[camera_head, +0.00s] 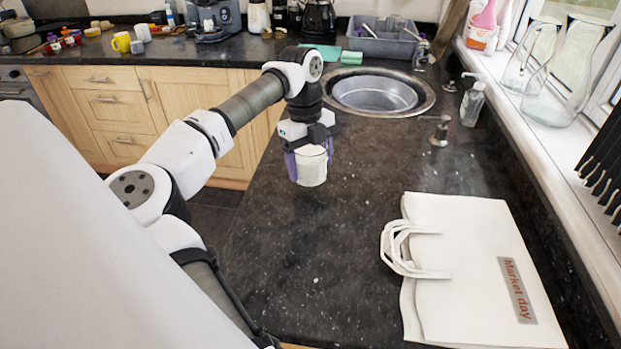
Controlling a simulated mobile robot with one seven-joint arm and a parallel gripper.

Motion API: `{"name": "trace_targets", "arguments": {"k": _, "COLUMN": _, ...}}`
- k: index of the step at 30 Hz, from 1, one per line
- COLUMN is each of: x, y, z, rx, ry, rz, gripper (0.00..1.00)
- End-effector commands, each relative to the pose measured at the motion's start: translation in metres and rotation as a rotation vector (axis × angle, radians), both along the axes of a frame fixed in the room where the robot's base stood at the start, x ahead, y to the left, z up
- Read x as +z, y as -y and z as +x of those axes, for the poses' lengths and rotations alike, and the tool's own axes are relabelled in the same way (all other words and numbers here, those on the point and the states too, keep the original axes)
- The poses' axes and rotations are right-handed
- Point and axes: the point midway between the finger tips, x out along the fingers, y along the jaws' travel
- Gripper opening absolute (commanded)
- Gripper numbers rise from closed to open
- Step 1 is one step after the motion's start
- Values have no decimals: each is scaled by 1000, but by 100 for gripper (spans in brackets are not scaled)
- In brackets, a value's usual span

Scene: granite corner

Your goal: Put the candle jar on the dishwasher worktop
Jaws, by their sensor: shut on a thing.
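A white candle jar (312,167) is between the purple fingers of my gripper (309,160), over the dark speckled worktop (320,240). My gripper points down and is shut on the jar, with one finger at each side. The jar looks upright. I cannot tell whether its base touches the worktop or is a little above it. The top of the jar is partly hidden by my gripper.
A round metal sink (375,93) lies behind the jar. A white bag marked "Market day" (470,265) lies at the right front. A soap bottle (472,104) stands near the windowsill. The worktop left of the bag is clear.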

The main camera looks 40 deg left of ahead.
Motion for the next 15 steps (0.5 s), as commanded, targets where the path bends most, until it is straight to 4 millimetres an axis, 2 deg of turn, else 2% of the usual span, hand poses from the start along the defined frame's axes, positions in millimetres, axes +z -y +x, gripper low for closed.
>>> {"name": "trace_targets", "arguments": {"k": 3, "x": -24, "y": 0, "z": 0, "rx": 0, "ry": 0, "rz": -2, "gripper": 39}}
{"name": "trace_targets", "arguments": {"k": 6, "x": -36, "y": 0, "z": 0, "rx": 0, "ry": 0, "rz": -1, "gripper": 39}}
{"name": "trace_targets", "arguments": {"k": 15, "x": -35, "y": 0, "z": 0, "rx": 0, "ry": 0, "rz": 0, "gripper": 39}}
